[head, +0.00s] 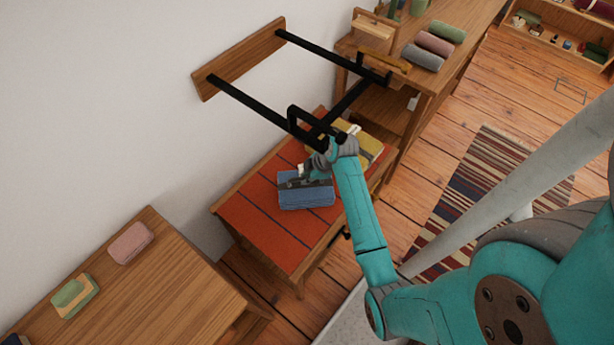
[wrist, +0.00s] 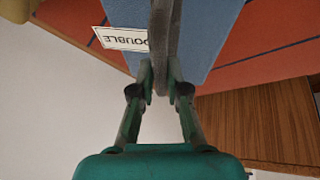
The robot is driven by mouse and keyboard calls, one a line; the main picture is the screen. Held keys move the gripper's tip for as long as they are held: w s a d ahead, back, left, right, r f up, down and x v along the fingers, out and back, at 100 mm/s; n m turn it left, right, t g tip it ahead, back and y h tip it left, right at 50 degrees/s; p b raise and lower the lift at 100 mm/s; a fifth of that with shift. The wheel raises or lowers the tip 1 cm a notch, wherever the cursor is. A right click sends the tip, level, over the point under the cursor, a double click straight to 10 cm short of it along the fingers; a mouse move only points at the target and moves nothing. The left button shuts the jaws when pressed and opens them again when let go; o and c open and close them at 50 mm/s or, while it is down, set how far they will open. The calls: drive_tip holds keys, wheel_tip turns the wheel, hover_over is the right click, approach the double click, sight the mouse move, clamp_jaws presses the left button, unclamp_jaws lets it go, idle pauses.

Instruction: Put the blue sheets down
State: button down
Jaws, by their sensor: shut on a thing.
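The blue sheets (head: 306,197) are a folded bundle over the red striped top of a low table (head: 262,222). In the wrist view the blue sheets (wrist: 205,28) have a dark grey band around them and a white tag (wrist: 120,39) reading "DOUBLE". My gripper (head: 303,182) is at the bundle's upper side, and in the wrist view my gripper (wrist: 160,76) is shut on the grey band. I cannot tell whether the bundle touches the red top. A yellow bundle (head: 367,146) lies behind it on the same table, partly hidden by my arm.
A black-barred wall rack (head: 245,103) juts out above the red table. A wooden table (head: 160,285) at lower left holds a pink and a green item. A desk with rolled cloths (head: 434,43) stands at the back. The red top's left part is clear.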

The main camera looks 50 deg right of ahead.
drive_tip(key=c, duration=1.2)
unclamp_jaws()
drive_tip(key=shift+f, duration=0.1)
